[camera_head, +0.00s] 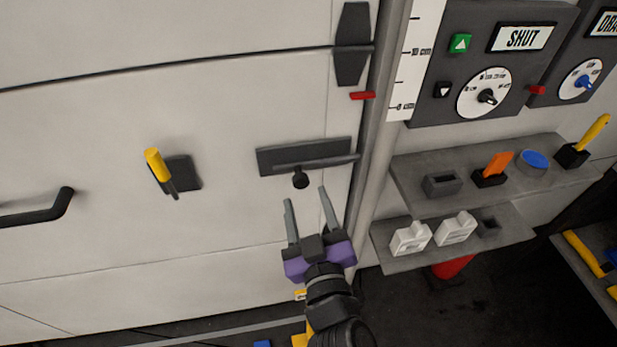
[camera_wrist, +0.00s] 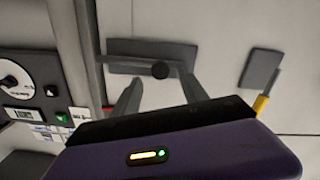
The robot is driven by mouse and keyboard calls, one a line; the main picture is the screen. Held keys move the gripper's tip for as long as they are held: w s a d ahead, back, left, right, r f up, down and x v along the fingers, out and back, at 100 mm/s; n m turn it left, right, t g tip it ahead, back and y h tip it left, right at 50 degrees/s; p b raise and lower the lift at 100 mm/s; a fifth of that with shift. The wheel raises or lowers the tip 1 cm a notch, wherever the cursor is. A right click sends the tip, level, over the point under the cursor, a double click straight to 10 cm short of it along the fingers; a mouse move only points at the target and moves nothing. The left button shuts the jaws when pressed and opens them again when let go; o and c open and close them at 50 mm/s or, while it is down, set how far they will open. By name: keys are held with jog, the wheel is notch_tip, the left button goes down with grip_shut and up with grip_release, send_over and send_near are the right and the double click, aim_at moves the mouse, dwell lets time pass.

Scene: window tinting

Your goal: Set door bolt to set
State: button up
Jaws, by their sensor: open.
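The door bolt (camera_head: 330,161) is a grey rod on a dark plate (camera_head: 285,155) on the pale door (camera_head: 220,110), near the door's right edge. Its round black knob (camera_head: 300,180) hangs below the plate, and the rod's right end reaches the door edge. My gripper (camera_head: 307,194) is open, its two grey fingers pointing up at the bolt, with the knob just beyond and between the fingertips in the picture. In the wrist view the knob (camera_wrist: 160,69) also shows between the open fingers. I see no contact, and the exact gap is unclear.
A yellow-handled latch (camera_head: 157,165) and a dark door handle (camera_head: 40,210) are on the door left of the bolt. A grey post (camera_head: 372,130) runs beside the door edge. To the right are a SHUT dial panel (camera_head: 500,60) and shelves (camera_head: 440,205) with small tools.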

aim_at(302, 184)
jog(key=shift+p+x, duration=0.7)
jog(key=shift+x, duration=2.5)
grip_shut()
